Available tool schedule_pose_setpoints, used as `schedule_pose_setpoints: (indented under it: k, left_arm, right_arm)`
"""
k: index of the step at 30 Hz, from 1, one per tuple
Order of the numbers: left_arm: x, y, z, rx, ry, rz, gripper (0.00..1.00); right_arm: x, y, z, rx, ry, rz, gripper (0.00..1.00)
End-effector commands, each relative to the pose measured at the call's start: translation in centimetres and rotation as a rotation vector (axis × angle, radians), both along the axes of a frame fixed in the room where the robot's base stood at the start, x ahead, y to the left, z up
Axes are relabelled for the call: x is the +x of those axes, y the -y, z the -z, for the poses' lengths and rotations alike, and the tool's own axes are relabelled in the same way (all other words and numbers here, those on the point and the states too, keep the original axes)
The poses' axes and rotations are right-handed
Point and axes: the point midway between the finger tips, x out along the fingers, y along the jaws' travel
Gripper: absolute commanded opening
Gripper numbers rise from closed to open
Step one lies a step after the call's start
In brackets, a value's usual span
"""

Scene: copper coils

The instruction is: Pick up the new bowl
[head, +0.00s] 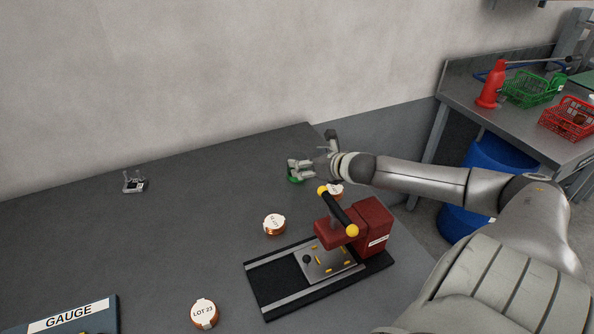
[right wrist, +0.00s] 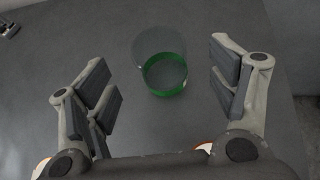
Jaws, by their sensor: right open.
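The bowl (right wrist: 165,88) looks like a clear round vessel with a green band, standing on the grey table. In the right wrist view it lies between the two fingers of my right gripper (right wrist: 160,70), apart from both, toward the far side. In the head view only a green part of the bowl (head: 295,179) shows below my right gripper (head: 301,168); the rest is hidden by the hand. My right gripper is open and empty. My left gripper is not in view.
A red press (head: 369,228) with a black lever stands on a black base right of the middle. Copper coils lie near it (head: 274,225), behind it (head: 336,190) and in front (head: 204,314). A gauge box (head: 70,322) and small grey device (head: 133,182) are left. The table's left middle is clear.

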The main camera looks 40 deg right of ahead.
Motion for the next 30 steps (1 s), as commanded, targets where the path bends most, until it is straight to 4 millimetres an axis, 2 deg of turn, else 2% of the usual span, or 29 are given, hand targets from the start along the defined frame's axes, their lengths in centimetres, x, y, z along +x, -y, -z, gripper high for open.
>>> schedule_pose_setpoints:
  k: [14,24,30]
  left_arm:
    - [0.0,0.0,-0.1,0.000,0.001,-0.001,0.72]
    - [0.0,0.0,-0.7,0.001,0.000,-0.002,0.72]
    - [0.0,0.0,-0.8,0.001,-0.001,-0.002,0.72]
  right_arm:
    - [1.8,0.0,0.8,0.003,0.002,-0.002,0.79]
    - [5.0,0.4,2.5,0.003,0.002,-0.002,0.79]
    - [5.7,0.5,3.0,0.000,0.000,-0.004,0.79]
